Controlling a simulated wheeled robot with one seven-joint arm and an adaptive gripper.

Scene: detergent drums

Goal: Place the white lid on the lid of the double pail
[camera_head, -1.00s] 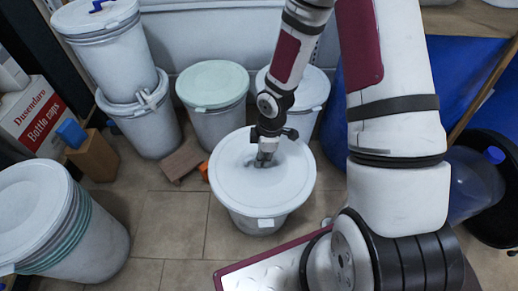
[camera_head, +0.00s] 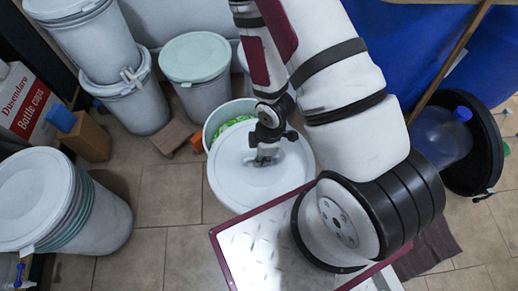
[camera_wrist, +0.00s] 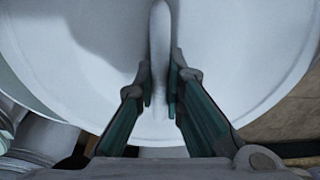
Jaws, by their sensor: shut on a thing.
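The white lid (camera_head: 240,187) is in my gripper (camera_head: 264,156), off to the front of an open pail (camera_head: 212,128) with green contents. The wrist view shows my gripper (camera_wrist: 160,98) shut on a raised ridge across the white lid (camera_wrist: 235,50). The lid overlaps the open pail in the picture and looks raised above it. The double pail (camera_head: 100,45), one white pail stacked on another, stands at the back left. Its lid (camera_head: 62,8) is partly cut off by the top picture edge.
A pail with a pale green lid (camera_head: 195,57) stands between the double pail and the open pail. A pail with several stacked lids (camera_head: 35,195) is at left. A cardboard box (camera_head: 30,103) and wooden blocks (camera_head: 88,138) lie nearby. Floor tiles (camera_head: 165,195) are clear at front left.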

